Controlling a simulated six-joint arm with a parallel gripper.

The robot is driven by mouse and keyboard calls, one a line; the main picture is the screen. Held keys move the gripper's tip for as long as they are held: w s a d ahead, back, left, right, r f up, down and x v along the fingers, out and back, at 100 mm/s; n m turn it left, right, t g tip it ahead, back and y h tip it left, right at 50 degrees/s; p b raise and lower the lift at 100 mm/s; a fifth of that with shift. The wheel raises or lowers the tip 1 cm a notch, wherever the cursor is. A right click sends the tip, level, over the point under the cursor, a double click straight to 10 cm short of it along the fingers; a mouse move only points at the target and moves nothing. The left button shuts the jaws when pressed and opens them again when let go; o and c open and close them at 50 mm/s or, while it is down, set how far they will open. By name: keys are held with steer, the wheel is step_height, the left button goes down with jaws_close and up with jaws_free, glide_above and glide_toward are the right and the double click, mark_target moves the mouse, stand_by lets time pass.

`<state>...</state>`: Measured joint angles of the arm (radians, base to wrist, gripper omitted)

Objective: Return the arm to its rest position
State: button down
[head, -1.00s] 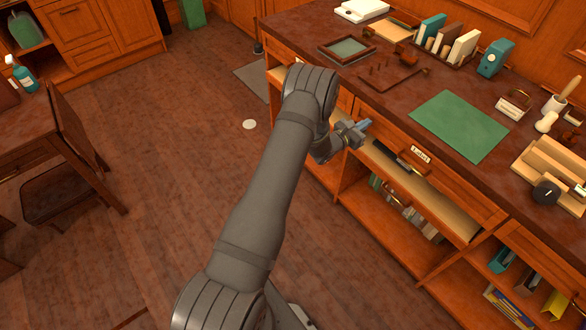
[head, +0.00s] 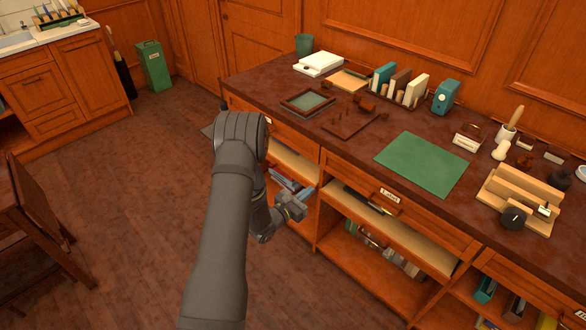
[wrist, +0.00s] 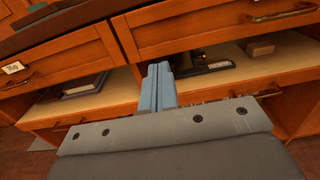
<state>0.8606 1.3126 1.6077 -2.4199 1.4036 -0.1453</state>
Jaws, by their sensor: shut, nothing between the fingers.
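My gripper (head: 304,196) is at the front of the long wooden desk, just off its open shelf fronts and below the desktop. In the wrist view its two blue-grey fingers (wrist: 157,88) lie together, shut with nothing between them. They point toward the shelf under the drawers. My arm reaches from the bottom of the head view up to a bent elbow left of the desk, then down to the gripper.
The desk (head: 262,82) carries a green mat (head: 422,164), a framed tray (head: 308,102), books and a wooden stand. Its drawers and shelves face my gripper. A wooden chair (head: 35,215) stands at left. The floor (head: 130,190) between is clear.

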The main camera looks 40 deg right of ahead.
mark_target(338, 168)
stand_by(0.3)
steer(key=d, duration=1.3)
steer(key=shift+d, duration=0.1)
steer(key=shift+d, duration=0.3)
steer(key=a, duration=3.4)
steer(key=shift+a, duration=0.15)
stand_by(0.4)
steer(key=d, duration=2)
steer(key=shift+d, duration=0.15)
